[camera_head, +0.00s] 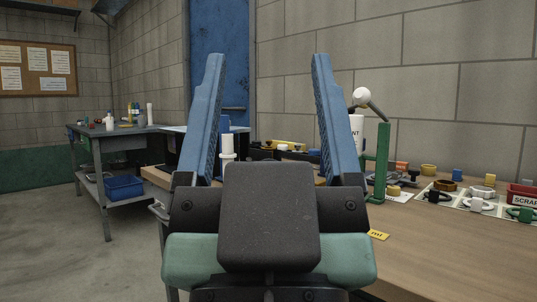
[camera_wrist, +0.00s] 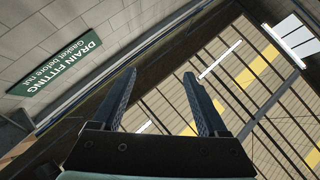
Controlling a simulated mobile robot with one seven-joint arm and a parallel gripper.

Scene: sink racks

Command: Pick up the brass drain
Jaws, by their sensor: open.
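My gripper (camera_head: 268,62) is raised in front of the head camera with its two blue fingers wide apart and nothing between them. In the wrist view my gripper (camera_wrist: 159,76) is also open and empty, tilted toward the wall and ceiling. On the workbench at the right, a gold-coloured ring-shaped part (camera_head: 428,169) and a darker brass-brown ring-shaped part (camera_head: 446,185) lie among other fittings. I cannot tell which of them is the brass drain. Both are well to the right of my gripper and apart from it. The wrist view shows no drain.
A green post (camera_head: 382,160) with a white-ended arm stands left of the fittings. A red scrap bin (camera_head: 525,194) is at the right edge. Silver and green ring fittings (camera_head: 522,213) lie nearby. A grey table (camera_head: 110,145) stands far left.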

